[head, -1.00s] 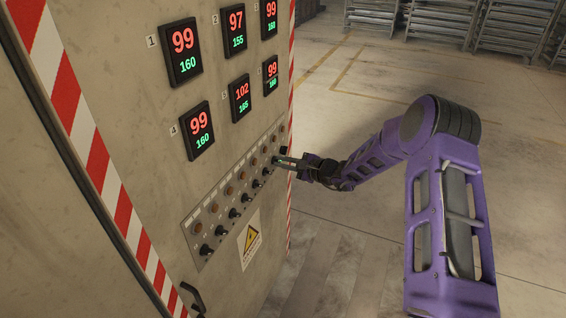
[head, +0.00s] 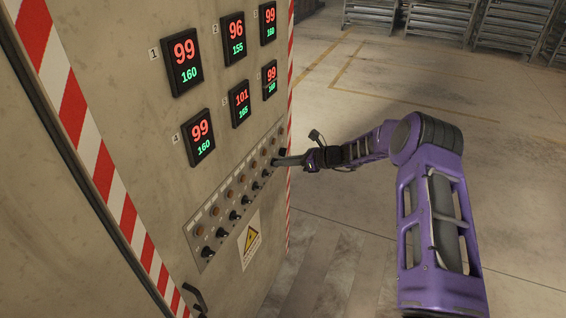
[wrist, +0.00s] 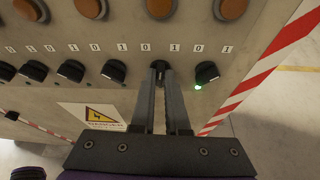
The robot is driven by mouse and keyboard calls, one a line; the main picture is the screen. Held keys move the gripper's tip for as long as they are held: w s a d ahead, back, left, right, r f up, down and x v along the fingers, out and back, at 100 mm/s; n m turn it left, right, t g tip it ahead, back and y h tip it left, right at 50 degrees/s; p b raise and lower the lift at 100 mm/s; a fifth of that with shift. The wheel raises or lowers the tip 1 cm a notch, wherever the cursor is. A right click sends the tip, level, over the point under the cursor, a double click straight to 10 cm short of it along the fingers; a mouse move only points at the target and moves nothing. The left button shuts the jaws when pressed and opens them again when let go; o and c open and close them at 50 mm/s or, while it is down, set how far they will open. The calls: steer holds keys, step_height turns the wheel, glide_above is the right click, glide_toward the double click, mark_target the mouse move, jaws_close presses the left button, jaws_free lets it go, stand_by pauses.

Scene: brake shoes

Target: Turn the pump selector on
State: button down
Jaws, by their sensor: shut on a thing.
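A panel strip (head: 200,256) on the cabinet door carries a row of black selector knobs with round amber lamps above them. My gripper (wrist: 160,72) is shut on one selector knob (wrist: 158,65), the second from the right in the wrist view. The fingers hide most of this knob, so I cannot tell which way it points. The rightmost knob (wrist: 207,73) stands free beside the fingers, with a small green light at its lower left. In the head view my gripper (head: 278,161) reaches the strip's far right end.
Numbered displays (head: 184,59) with red and green digits sit above the strip. A yellow warning sign (head: 249,240) and a black door handle (head: 194,297) are below it. Red-white striped edges border the cabinet. Metal racks (head: 440,22) stand far back; open floor lies right.

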steer(key=m+g+b, duration=0.1)
steer(key=m+g+y+b, duration=0.1)
steer(key=m+b, duration=0.1)
steer(key=m+g+y+b, duration=0.1)
steer(key=m, duration=0.1)
steer(key=shift+w+d+f, duration=0.1)
steer(key=shift+w+f, duration=0.15)
steer(key=shift+w, duration=0.1)
steer(key=shift+r+m, duration=0.1)
steer(key=shift+m, duration=0.3)
steer(key=c, duration=0.9)
jaws_free()
steer(key=shift+d, duration=0.1)
steer(key=v, duration=1.7)
steer(key=shift+w+d, duration=0.15)
